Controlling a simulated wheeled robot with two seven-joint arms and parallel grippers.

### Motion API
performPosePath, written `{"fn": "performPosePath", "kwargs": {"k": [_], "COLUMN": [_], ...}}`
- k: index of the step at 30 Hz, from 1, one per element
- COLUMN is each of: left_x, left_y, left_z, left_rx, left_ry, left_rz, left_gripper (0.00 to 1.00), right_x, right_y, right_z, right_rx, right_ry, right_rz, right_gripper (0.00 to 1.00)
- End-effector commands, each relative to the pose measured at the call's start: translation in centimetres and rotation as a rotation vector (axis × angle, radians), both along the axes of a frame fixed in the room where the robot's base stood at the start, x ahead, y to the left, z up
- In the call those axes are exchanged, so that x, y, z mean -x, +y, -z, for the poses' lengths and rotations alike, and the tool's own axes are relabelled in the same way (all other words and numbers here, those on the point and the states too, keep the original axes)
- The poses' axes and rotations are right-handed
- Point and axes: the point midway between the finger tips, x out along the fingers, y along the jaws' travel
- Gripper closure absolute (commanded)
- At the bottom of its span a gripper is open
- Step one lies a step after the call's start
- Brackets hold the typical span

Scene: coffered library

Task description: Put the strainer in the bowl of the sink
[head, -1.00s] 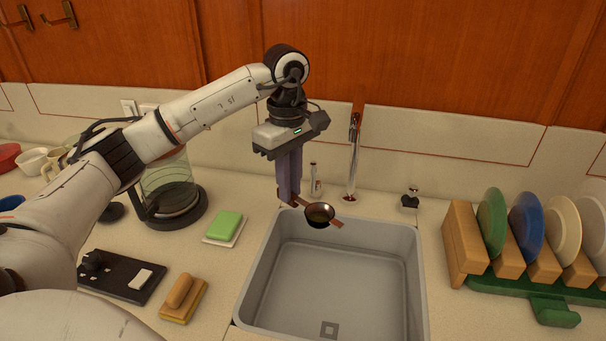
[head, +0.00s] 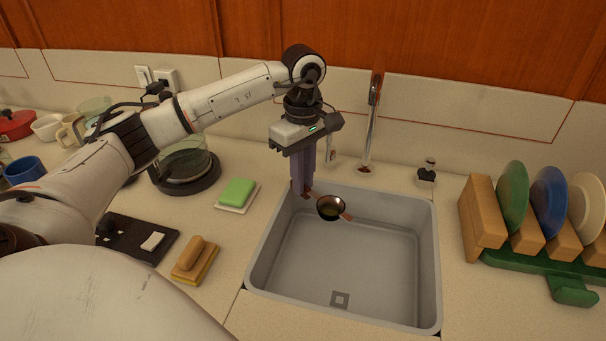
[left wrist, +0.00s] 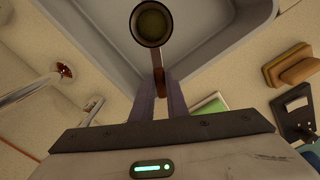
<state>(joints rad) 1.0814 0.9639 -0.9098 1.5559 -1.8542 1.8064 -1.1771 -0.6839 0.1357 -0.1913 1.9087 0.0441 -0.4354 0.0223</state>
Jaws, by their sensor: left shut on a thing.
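The strainer (head: 330,208) is a small dark round cup with brown handles on opposite sides. My left gripper (head: 303,190) points down and is shut on one handle. It holds the strainer over the back left part of the grey sink bowl (head: 345,262). In the left wrist view the strainer (left wrist: 151,24) sits beyond the fingertips (left wrist: 160,88), with the sink (left wrist: 222,42) behind it. The strainer appears above the sink floor, not touching it. My right gripper is not in view.
A faucet (head: 371,125) stands behind the sink. A dish rack (head: 484,220) with several plates is to the right. A green sponge (head: 238,191), a brush (head: 194,257) and a glass pot (head: 184,165) are to the left. The sink bowl is otherwise empty.

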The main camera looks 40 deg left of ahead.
Motion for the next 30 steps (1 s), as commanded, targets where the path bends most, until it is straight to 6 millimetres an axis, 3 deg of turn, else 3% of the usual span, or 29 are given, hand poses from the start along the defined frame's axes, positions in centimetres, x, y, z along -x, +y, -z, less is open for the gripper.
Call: {"fn": "performPosePath", "kwargs": {"k": [30], "left_x": [0.0], "left_y": [0.0], "left_z": [7.4], "left_rx": [0.000], "left_ry": [0.000], "left_rz": [0.000], "left_gripper": [1.00], "right_x": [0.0], "right_y": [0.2], "right_z": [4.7], "right_rx": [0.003], "right_ry": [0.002], "right_rz": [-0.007], "right_gripper": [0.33]}}
